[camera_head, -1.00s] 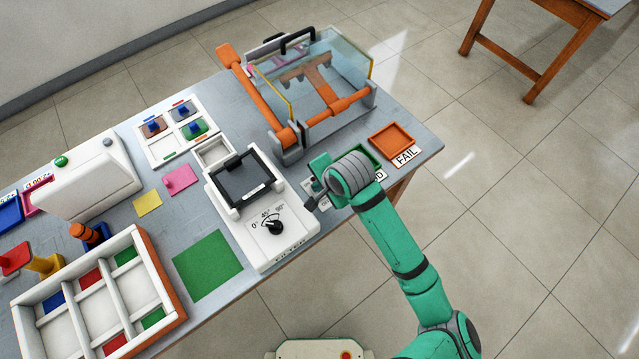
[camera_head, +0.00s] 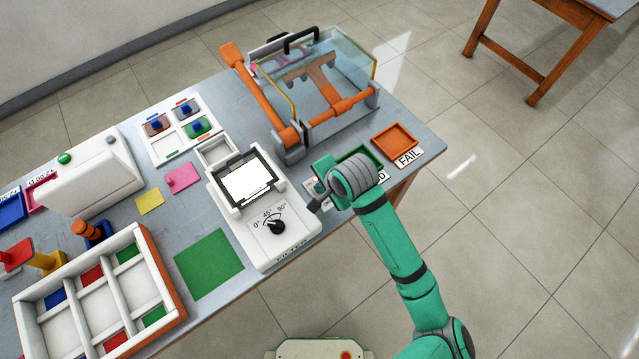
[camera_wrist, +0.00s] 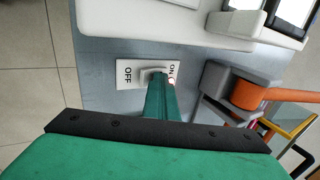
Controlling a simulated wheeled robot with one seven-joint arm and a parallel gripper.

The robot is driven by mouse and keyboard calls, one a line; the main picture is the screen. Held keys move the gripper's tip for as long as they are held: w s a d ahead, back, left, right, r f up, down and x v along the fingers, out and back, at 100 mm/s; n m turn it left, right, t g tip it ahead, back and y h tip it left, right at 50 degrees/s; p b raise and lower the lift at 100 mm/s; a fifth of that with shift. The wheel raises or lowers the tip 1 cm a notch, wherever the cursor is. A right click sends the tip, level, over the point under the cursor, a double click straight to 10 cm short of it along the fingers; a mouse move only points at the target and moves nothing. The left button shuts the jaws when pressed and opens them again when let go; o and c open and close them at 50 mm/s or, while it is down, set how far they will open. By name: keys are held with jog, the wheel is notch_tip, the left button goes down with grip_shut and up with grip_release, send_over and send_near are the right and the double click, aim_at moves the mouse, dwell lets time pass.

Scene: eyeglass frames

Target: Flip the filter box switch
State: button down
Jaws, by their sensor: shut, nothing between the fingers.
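The filter box (camera_head: 268,212) is white, with a dial marked 0, 45 and 90 degrees and a screen (camera_head: 247,184) that is lit bright white. In the wrist view the switch plate (camera_wrist: 128,73) lies on the grey table beside the box, marked OFF at left and ON at right. My gripper (camera_wrist: 160,80) is shut and empty, its green fingers over the plate's middle at the switch, toward the ON side. The fingers partly hide the switch lever. In the head view my gripper (camera_head: 318,203) is low beside the box's right side.
A glass-walled orange fixture (camera_head: 315,85) stands behind my gripper. A green tray (camera_head: 362,158) and an orange tray (camera_head: 394,142) marked FAIL lie near the table's right edge. A green mat (camera_head: 208,264) lies left of the box.

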jog(key=shift+s+d, duration=0.3)
jog(key=shift+s, duration=0.1)
jog(key=v, duration=1.4)
jog(key=shift+d, duration=0.1)
